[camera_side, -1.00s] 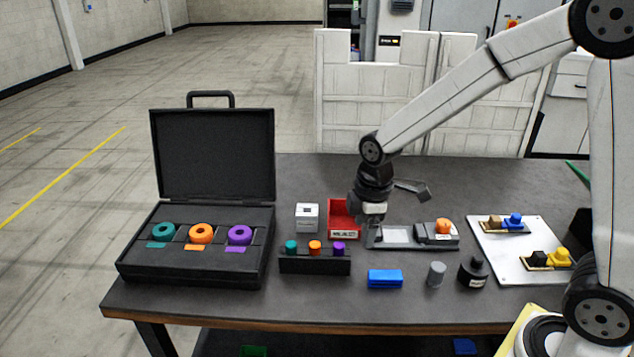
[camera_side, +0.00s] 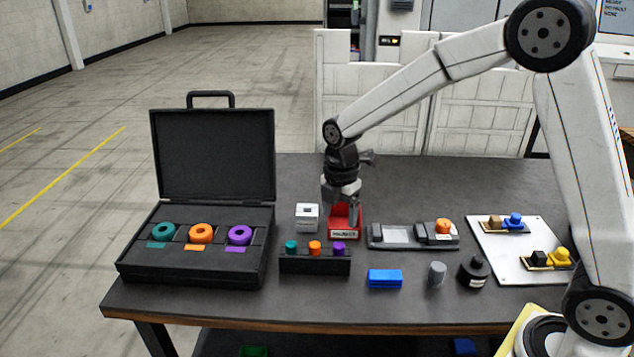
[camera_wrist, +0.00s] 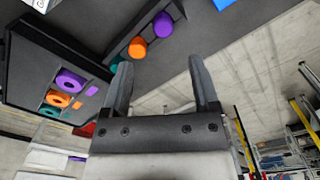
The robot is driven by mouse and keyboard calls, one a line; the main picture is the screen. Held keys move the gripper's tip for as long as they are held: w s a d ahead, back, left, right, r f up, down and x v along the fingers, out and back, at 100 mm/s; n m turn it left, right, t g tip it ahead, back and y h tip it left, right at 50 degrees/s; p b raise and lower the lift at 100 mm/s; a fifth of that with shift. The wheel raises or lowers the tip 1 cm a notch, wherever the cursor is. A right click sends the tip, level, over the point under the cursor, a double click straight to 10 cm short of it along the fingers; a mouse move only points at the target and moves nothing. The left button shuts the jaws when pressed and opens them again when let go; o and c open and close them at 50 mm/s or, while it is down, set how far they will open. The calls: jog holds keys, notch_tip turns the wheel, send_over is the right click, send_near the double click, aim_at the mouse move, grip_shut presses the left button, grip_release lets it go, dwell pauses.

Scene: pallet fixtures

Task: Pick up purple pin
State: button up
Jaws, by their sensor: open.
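The purple pin (camera_side: 339,248) stands upright at the right end of a black rack (camera_side: 315,265), beside an orange pin (camera_side: 315,247) and a teal pin (camera_side: 291,246). The purple pin (camera_wrist: 163,24) shows there beyond the fingertips, near the top edge, next to the orange pin (camera_wrist: 138,47). The teal pin is partly hidden behind a finger.
An open black case (camera_side: 195,277) with teal, orange and purple rings stands left. The red bin (camera_side: 344,235), a white block (camera_side: 307,217) and a grey fixture (camera_side: 384,244) are close to my gripper. A blue block (camera_side: 385,278) and grey cylinder (camera_side: 436,273) lie right of the rack.

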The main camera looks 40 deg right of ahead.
aim_at(339, 245)
jog(key=shift+s+f, duration=0.2)
jog(key=shift+f, duration=3.4)
grip_shut()
